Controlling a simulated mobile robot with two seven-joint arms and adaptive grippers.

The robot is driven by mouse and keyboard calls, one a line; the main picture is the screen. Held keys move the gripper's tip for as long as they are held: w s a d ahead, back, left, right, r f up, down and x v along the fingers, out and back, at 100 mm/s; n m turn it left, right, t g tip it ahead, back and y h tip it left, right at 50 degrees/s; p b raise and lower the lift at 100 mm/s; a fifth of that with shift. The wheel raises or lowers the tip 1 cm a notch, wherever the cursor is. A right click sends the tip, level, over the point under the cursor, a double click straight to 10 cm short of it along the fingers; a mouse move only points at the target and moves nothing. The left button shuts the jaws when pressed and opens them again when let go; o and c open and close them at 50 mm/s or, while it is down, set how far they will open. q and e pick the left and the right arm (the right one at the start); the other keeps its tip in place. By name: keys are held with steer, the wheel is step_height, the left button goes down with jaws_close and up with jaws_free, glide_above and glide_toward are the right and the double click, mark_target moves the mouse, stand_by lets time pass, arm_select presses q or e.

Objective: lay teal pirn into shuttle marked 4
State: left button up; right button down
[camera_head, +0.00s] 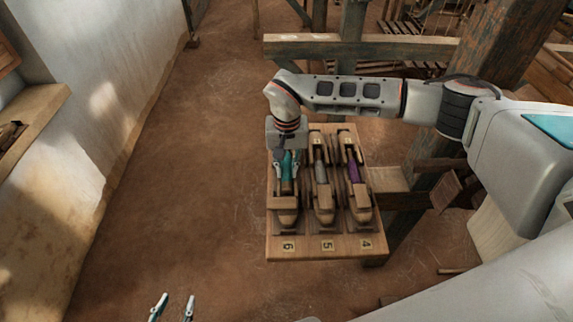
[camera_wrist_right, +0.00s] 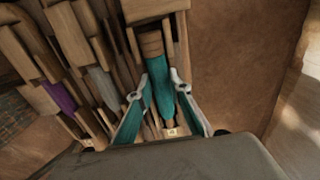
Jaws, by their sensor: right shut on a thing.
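The teal pirn (camera_head: 287,172) is at the leftmost shuttle (camera_head: 288,218), beside the label 6. It also shows in the right wrist view (camera_wrist_right: 158,72), lengthwise between the fingers. My right gripper (camera_head: 286,166) is shut on it from above; I cannot tell whether the pirn rests in the shuttle or is slightly raised. The shuttle marked 4 (camera_head: 362,215) is at the right of the board and holds a purple pirn (camera_head: 354,171). My left gripper (camera_head: 174,307) is open and empty at the bottom edge of the head view, apart from the board.
The middle shuttle (camera_head: 324,214), marked 5, holds a grey pirn (camera_head: 321,176). The shuttles lie side by side on a wooden board (camera_head: 308,254). Loom posts and beams (camera_head: 350,45) stand behind and to the right. The earthen floor (camera_head: 190,170) left of the board is clear.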

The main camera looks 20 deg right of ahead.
mark_target(287, 170)
stand_by(0.4)
steer(key=c, duration=1.8)
jaws_free()
steer(key=shift+w+r+p, duration=0.1)
steer(key=shift+r+p, duration=0.4)
steer(key=shift+r, duration=0.25)
steer(key=shift+r+p, duration=2.3)
steer(key=shift+r, duration=0.95)
